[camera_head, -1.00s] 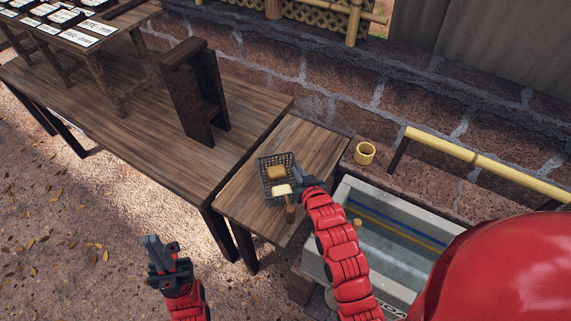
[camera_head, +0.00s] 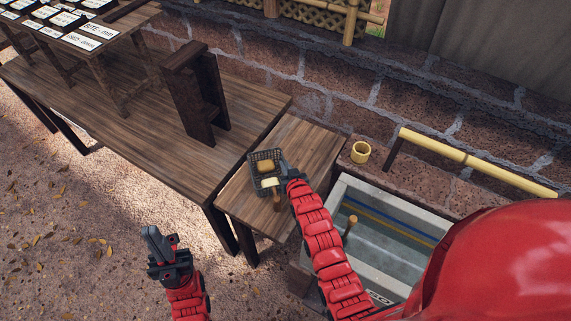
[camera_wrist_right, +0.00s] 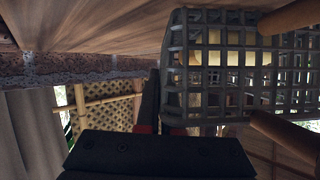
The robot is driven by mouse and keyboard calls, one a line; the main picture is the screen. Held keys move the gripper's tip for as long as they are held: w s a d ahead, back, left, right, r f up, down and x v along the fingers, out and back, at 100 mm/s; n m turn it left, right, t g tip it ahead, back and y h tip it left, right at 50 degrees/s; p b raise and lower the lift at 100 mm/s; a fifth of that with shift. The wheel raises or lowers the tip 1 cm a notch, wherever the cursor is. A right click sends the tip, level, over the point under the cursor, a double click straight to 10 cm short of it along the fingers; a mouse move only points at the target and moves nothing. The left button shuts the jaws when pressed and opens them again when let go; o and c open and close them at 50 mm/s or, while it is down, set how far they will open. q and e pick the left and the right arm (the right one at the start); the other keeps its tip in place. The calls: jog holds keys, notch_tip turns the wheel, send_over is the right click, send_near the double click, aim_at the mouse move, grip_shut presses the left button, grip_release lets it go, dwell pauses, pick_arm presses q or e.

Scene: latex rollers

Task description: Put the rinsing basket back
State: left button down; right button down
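The rinsing basket (camera_head: 254,172) is a dark grid-walled basket over the small wooden side table (camera_head: 307,150). It holds yellowish roller heads (camera_head: 266,165), and a wooden handle (camera_head: 276,197) sticks out towards the front. My right gripper (camera_head: 287,173) appears shut on the basket's right side. In the right wrist view, its dark fingers (camera_wrist_right: 155,103) meet the edge of the basket (camera_wrist_right: 215,100). Whether the basket's base touches the table is hidden. My left gripper (camera_head: 160,244) is empty, low over the ground; its finger gap is unclear.
A water-filled basin (camera_head: 385,245) stands right of the side table, with a wooden handle (camera_head: 348,230) upright in it. A dark wooden stand (camera_head: 195,98) is on the large table (camera_head: 120,120). Bare side-table top surrounds the basket.

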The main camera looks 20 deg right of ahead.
jog(key=shift+f, duration=0.1)
jog(key=c, duration=1.1)
grip_release()
